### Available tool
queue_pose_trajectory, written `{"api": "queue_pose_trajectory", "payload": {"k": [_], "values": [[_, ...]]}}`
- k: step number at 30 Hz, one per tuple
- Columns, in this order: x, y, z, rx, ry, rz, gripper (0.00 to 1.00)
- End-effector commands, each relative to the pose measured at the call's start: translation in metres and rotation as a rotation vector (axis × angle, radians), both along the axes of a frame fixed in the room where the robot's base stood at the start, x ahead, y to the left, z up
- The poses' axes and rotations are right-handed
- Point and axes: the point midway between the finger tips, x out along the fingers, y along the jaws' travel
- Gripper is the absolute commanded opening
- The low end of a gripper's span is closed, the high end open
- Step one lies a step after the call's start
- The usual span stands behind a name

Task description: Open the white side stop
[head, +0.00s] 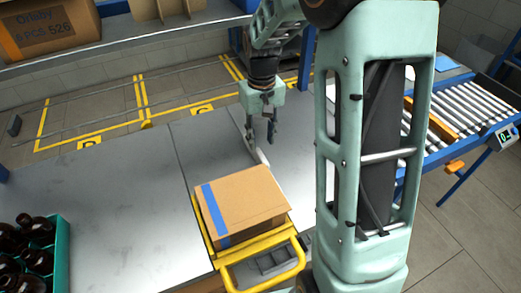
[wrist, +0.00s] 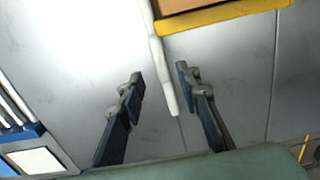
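The white side stop (wrist: 168,92) is a slim white bar beside the yellow frame (wrist: 226,18). In the wrist view it runs from the top edge down to a free end between my fingers. In the head view a short pale part of it (head: 261,156) shows at the far corner of the cardboard box (head: 240,198). The box has a blue tape strip and sits in the yellow frame. My gripper (head: 260,138) is open above the grey table, with its fingers on either side of the bar's end. I cannot tell whether either finger touches it.
A teal crate of amber bottles (head: 62,245) stands at the lower left. A roller conveyor (head: 462,105) is at the right. A shelf with boxes (head: 45,32) is at the back. The grey table (head: 140,205) left of the yellow frame is clear.

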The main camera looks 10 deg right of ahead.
Motion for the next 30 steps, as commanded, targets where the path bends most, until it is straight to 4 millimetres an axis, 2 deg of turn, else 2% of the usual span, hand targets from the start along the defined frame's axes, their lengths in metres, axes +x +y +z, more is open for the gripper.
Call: {"api": "queue_pose_trajectory", "payload": {"k": [3, 9, 13, 21, 23, 30], "values": [[-0.001, 0.000, -0.024, 0.000, 0.004, 0.000, 0.31], [-0.001, 0.000, -0.050, 0.000, 0.002, 0.000, 0.31], [0.000, 0.000, -0.058, 0.000, 0.000, 0.000, 0.31], [0.000, 0.000, -0.060, -0.001, -0.001, 0.000, 0.31], [0.000, 0.000, -0.059, 0.000, -0.001, 0.000, 0.27], [0.000, 0.000, -0.059, 0.000, -0.001, 0.000, 0.00]]}}
